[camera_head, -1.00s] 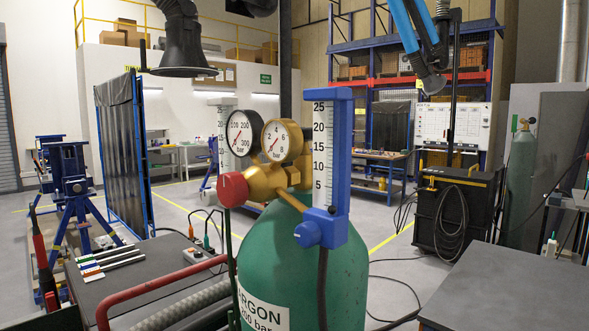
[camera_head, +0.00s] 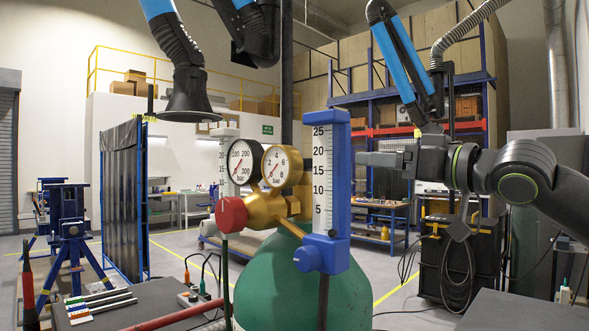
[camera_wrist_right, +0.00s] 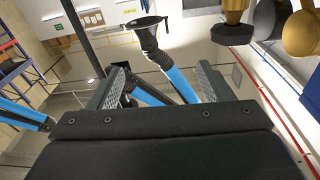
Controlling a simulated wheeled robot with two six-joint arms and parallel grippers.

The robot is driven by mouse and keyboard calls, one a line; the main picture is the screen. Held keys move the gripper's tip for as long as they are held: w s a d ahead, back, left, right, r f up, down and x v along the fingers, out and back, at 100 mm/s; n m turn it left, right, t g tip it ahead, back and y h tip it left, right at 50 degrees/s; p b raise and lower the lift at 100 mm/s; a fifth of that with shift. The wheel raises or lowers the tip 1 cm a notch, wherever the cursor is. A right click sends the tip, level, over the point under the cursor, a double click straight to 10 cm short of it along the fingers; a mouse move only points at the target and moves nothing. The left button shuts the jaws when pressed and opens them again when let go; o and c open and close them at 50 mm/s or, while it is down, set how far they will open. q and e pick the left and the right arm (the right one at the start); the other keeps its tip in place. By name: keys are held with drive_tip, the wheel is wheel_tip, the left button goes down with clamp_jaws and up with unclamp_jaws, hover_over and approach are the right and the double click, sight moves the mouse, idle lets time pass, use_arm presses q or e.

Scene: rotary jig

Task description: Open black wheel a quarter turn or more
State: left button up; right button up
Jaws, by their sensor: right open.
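A green argon cylinder (camera_head: 290,285) stands at the centre with a brass regulator (camera_head: 268,208), two round gauges (camera_head: 276,166), a red knob (camera_head: 232,214) and a blue knob (camera_head: 307,258). No black wheel shows clearly in the head view; the gauges and blue post hide what is behind. In the right wrist view, a dark wheel-like part (camera_wrist_right: 232,34) sits on a brass stem at upper right, near the gauges' backs. My right gripper (camera_head: 362,159) points left, right of the blue post. It is open and empty; its fingers show in the wrist view (camera_wrist_right: 158,84). My left gripper is out of view.
A blue post with a white scale (camera_head: 339,190) stands between my right gripper and the regulator. A fume hood (camera_head: 190,92) hangs at left. A dark bench (camera_head: 525,310) is at lower right, and pens (camera_head: 95,303) lie at lower left.

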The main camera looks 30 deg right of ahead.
drive_tip(key=s+a+n+g, duration=0.1)
drive_tip(key=s+a, duration=0.6)
drive_tip(key=s, duration=0.2)
drive_tip(key=shift+y, duration=0.3)
drive_tip(key=p+x, duration=0.4)
drive_tip(key=p, duration=0.3)
drive_tip(key=p+x, duration=0.3)
drive_tip(key=p, duration=0.5)
drive_tip(key=p+x, duration=0.4)
drive_tip(key=p, duration=0.3)
drive_tip(key=shift+w+a+r+p, duration=0.3)
drive_tip(key=shift+r+p, duration=0.05)
drive_tip(key=shift+x, duration=3)
drive_tip(key=c, duration=1)
